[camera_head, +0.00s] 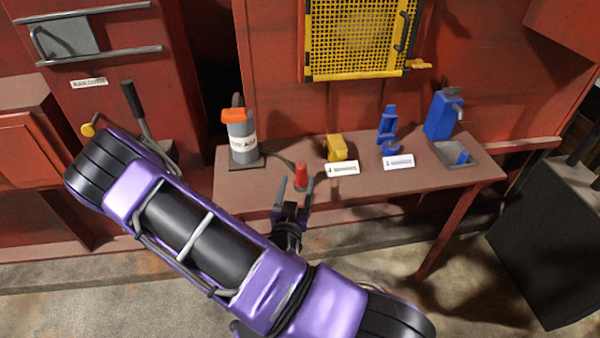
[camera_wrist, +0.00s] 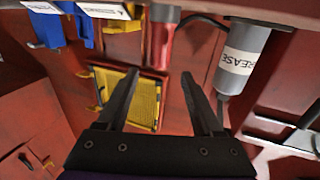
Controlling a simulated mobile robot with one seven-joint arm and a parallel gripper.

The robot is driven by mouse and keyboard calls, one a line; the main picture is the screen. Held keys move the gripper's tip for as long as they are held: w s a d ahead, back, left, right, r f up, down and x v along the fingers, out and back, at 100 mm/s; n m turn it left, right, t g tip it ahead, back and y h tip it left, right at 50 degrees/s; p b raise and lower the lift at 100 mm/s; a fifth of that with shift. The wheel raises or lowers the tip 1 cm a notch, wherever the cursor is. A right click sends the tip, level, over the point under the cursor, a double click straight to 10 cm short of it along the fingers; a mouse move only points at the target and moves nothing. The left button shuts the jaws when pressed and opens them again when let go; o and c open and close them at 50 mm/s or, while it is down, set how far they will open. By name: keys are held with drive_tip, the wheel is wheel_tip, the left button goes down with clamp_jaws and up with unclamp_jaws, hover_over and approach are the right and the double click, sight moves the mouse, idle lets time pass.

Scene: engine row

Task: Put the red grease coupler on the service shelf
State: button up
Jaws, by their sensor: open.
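The red grease coupler (camera_head: 301,174) is a small upright red piece by the front edge of a brown shelf-like bench (camera_head: 425,182); its base is partly hidden by my gripper. Whether this bench is the service shelf I cannot tell. My gripper (camera_head: 296,189) is open, with its fingers pointing up at the bench edge, one on each side of the coupler in the picture. In the wrist view the red coupler (camera_wrist: 162,43) appears just beyond the open fingertips (camera_wrist: 159,75), roughly centred between them. No grip on it shows.
A grey grease canister (camera_head: 242,145) with an orange top stands left on the bench. A yellow part (camera_head: 336,147), a blue part (camera_head: 387,127), white labels (camera_head: 398,162) and a blue dispenser (camera_head: 444,115) are to the right. A yellow mesh panel (camera_head: 357,38) hangs behind.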

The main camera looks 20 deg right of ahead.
drive_tip(key=shift+v, duration=2.35)
